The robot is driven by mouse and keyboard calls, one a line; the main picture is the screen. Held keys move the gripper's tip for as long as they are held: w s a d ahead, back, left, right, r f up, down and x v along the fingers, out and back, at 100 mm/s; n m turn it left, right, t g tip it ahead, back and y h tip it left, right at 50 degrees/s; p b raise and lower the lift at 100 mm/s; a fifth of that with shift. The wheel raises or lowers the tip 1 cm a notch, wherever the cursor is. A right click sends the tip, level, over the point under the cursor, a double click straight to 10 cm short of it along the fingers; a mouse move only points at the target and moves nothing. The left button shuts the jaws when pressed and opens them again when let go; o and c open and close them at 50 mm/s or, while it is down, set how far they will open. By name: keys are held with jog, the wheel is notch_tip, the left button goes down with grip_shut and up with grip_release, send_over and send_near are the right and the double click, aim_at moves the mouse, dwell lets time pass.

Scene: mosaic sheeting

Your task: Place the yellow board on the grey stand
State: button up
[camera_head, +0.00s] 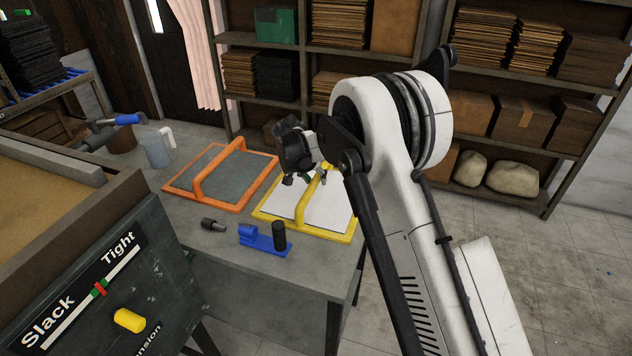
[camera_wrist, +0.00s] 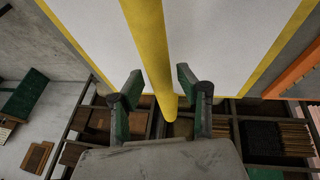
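The yellow board (camera_head: 325,219) has a yellow frame, a white panel and a raised yellow bar handle (camera_head: 302,205). It appears to lie flat on the grey table, near its right edge. My gripper (camera_head: 307,178) is over the board, at the far end of the handle. In the wrist view, the handle (camera_wrist: 148,45) runs between the two fingers of my gripper (camera_wrist: 158,83). The fingers are apart, with a gap on each side of the handle. The white panel (camera_wrist: 225,40) fills the upper middle there. I cannot identify a separate grey stand.
An orange-framed board (camera_head: 222,172) lies left of the yellow one. A blue tool (camera_head: 262,238) and a small dark cylinder (camera_head: 212,224) lie in front on the table (camera_head: 290,270). Shelves stand behind.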

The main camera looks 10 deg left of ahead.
jog(key=b+v, duration=0.1)
jog(key=v, duration=0.9)
jog(key=shift+r+b, duration=0.25)
jog(key=shift+b, duration=0.1)
jog(key=shift+s+a, duration=0.1)
jog(key=s+d+r+n+y, duration=0.1)
jog(key=s+d+r, duration=0.8)
jog(key=d, duration=0.2)
jog(key=s+d+r+y, duration=0.1)
jog(key=s+d+r, duration=0.75)
jog(key=d, duration=0.25)
jog(key=s+d+f+t, duration=0.1)
jog(key=s+d, duration=0.2)
jog(key=s, duration=0.5)
jog(key=s+d+f+t, duration=0.1)
jog(key=s+d, duration=0.3)
jog(key=s, duration=0.4)
jog(key=s+d+f+n+t+y, duration=0.1)
jog(key=s+d+f, duration=0.2)
jog(key=s, duration=0.5)
jog(key=shift+s+d, duration=0.2)
jog(key=shift+d, duration=0.25)
jog(key=shift+f, duration=0.1)
